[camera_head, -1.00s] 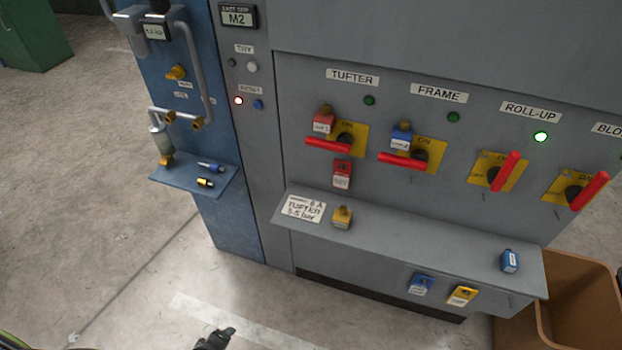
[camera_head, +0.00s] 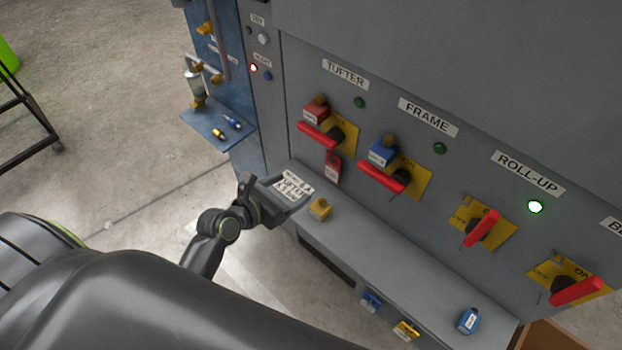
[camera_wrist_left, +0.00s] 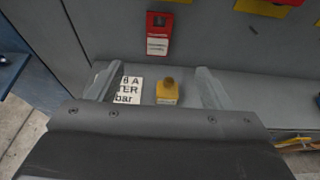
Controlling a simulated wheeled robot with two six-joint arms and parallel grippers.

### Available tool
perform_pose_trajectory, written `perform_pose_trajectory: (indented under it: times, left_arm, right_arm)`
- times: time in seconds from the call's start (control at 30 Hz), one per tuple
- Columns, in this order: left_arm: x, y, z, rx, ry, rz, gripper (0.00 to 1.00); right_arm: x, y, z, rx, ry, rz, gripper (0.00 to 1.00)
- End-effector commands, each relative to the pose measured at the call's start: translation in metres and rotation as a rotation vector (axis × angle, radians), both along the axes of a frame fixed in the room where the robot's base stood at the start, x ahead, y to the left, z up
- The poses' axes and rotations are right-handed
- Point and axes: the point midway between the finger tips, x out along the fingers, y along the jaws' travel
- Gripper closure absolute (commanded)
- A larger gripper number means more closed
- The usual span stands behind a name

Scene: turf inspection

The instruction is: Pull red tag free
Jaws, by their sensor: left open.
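The red tag (camera_head: 333,167) hangs below the TUFTER switch on the grey panel, under its red handle (camera_head: 317,135). In the left wrist view the red tag (camera_wrist_left: 158,33) shows upright with a white lower part, beyond the fingertips and near the top middle. My left gripper (camera_head: 272,196) is open, at the left end of the grey shelf, lower and left of the tag and apart from it. In the left wrist view its two fingers (camera_wrist_left: 155,84) stand wide apart with nothing gripped. My right gripper is not in view.
A yellow padlock (camera_head: 320,208) and a TUFTER card (camera_head: 292,187) are on the shelf (camera_head: 395,255), close to my left gripper. Red (camera_head: 316,110) and blue (camera_head: 383,151) locks sit above the switch handles. A blue lock (camera_head: 468,320) stands farther right on the shelf.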

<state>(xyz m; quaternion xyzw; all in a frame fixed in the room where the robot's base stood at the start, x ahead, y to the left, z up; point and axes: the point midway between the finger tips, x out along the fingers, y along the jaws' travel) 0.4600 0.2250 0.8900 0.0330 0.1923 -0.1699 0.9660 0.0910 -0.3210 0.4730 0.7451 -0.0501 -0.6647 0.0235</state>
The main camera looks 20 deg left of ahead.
Motion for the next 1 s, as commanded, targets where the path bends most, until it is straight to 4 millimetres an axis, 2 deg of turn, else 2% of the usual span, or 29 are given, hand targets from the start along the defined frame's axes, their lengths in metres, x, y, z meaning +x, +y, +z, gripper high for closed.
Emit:
perform_pose_trajectory:
  times: [0.27, 0.7, 1.0]
  left_arm:
    - [0.040, -0.014, -0.018, 0.001, 0.000, 0.000, 0.27]
    - [0.111, -0.040, -0.051, 0.003, 0.000, 0.000, 0.27]
    - [0.142, -0.051, -0.064, 0.005, 0.000, -0.001, 0.27]
  right_arm:
    - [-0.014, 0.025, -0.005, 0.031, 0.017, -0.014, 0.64]
    - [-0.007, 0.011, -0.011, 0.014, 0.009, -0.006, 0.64]
    - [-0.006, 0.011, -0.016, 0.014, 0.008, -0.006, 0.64]
